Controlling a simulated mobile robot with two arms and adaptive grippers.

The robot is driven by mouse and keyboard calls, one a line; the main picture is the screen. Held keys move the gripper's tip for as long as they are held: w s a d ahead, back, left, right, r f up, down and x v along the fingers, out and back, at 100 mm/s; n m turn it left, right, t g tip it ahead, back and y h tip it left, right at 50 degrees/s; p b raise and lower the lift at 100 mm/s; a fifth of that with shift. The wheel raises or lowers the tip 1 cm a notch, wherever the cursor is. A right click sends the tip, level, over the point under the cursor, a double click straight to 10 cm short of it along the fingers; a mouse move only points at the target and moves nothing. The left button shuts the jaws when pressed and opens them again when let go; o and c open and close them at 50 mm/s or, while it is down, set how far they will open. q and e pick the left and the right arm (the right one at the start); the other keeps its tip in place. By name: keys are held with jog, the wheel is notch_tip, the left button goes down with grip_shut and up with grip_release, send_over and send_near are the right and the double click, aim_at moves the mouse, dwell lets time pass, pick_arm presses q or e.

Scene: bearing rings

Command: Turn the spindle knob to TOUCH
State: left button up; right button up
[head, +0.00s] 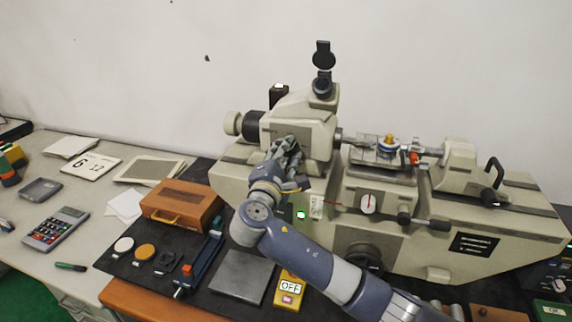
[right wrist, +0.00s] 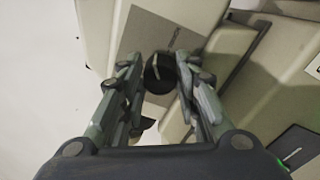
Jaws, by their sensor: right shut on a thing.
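The spindle knob (right wrist: 158,82) is a round black knob with a raised ridge across it, on a grey plate of the cream measuring machine (head: 455,215). In the right wrist view it sits between the fingertips of my right gripper (right wrist: 157,68), which is shut on it. In the head view my right gripper (head: 286,150) reaches the front of the machine's left head, and its fingers and wrist hide the knob. Any lettering around the knob, TOUCH included, cannot be read in either view. My left gripper is in neither view.
A green lamp (head: 301,215) and a white tag (head: 316,206) are just right of my wrist. A wooden box (head: 181,205), a blue clamp stand (head: 203,262), a grey plate (head: 241,278) and a yellow OFF device (head: 290,290) lie in front. A calculator (head: 56,229) is far left.

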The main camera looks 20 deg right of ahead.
jog(key=m+b, duration=0.2)
jog(key=f+m+b, duration=0.1)
jog(key=m+b, duration=0.1)
jog(key=shift+m+b, duration=0.3)
jog(key=shift+r+m+b, duration=0.2)
jog(key=shift+m+b, duration=1.3)
jog(key=shift+m, duration=0.1)
jog(key=o, duration=1.1)
jog(key=shift+c, duration=0.2)
jog(key=shift+r, duration=0.1)
jog(key=v, duration=1.2)
jog(key=shift+a, duration=0.2)
